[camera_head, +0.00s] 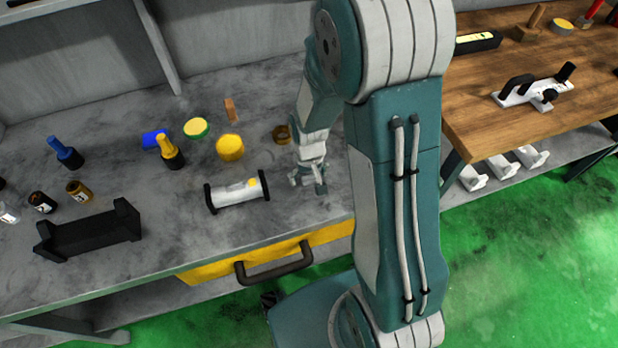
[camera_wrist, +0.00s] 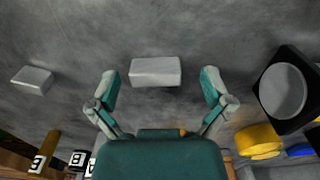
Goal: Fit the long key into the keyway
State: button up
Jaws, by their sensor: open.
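In the wrist view a grey rectangular key (camera_wrist: 155,72) lies on the bench between the spread fingers of my gripper (camera_wrist: 158,82), apart from both. A second, smaller-looking grey block (camera_wrist: 33,80) lies to the left, outside the fingers. The key between the fingers looks the longer one. My open, empty gripper (camera_head: 308,178) is low over the bench in the head view, right of the shaft. The pale cylindrical shaft (camera_head: 232,195) lies across black end supports. One support (camera_wrist: 300,62) and the shaft's round end show at right in the wrist view. I cannot make out the keyway.
Yellow and green rolls (camera_head: 230,148), bottles (camera_head: 41,202) and a black cradle (camera_head: 90,232) stand left on the bench. A wooden table (camera_head: 540,80) is at the right. The bench's front edge has a yellow drawer (camera_head: 225,267). Bare bench surrounds the key.

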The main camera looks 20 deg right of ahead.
jog(key=shift+a, duration=0.1)
jog(key=shift+d, duration=0.4)
jog(key=c, duration=1.3)
jog(key=shift+a+r, duration=0.1)
jog(key=shift+a, duration=0.1)
jog(key=shift+r, duration=0.25)
notch_tip(320, 180, up, 2)
jog(key=shift+r, duration=0.1)
jog(key=s+a+r, duration=0.2)
jog(key=s+r, duration=0.1)
jog(key=s, duration=0.1)
jog(key=s+a+r, duration=0.2)
jog(key=s+r, duration=0.1)
jog(key=s, duration=0.1)
jog(key=s+a+r, duration=0.3)
jog(key=s+r, duration=0.1)
jog(key=shift+s+r, duration=0.1)
jog(key=shift+s, duration=0.1)
